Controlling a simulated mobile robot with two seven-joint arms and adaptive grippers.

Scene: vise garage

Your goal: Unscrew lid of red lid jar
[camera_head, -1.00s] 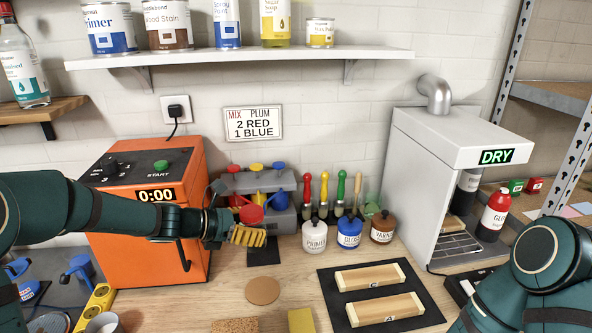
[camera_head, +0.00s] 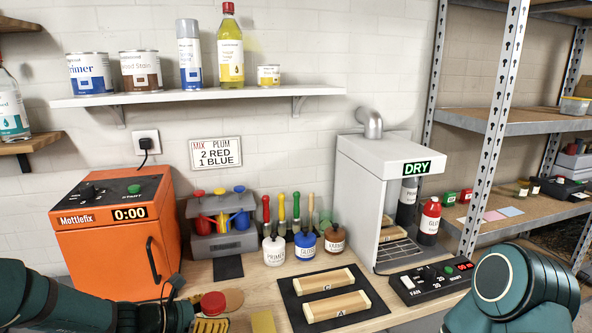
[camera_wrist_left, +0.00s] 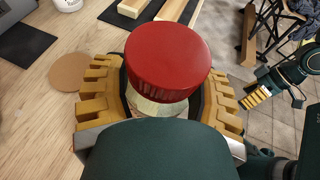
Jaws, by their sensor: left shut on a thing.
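The red lid jar sits between the yellow toothed fingers of my left gripper in the left wrist view. Its ribbed red lid (camera_wrist_left: 167,62) faces the wrist camera, with a strip of pale jar body (camera_wrist_left: 155,106) below it. My left gripper (camera_wrist_left: 162,100) is shut around the jar's body, below the lid. In the head view the red lid (camera_head: 213,303) shows at the bottom edge, beside yellow finger teeth (camera_head: 210,325). Most of the jar is hidden. My right gripper (camera_wrist_left: 277,97) shows small at the right of the wrist view, apart from the jar, its fingers spread and empty.
A cork disc (camera_wrist_left: 77,73) lies on the bench near the jar. A black mat (camera_head: 290,298) with two wooden pieces, small paint jars (camera_head: 304,246), an orange mixer (camera_head: 112,235) and a white dryer (camera_head: 360,180) stand around. A control box (camera_head: 430,281) sits at right.

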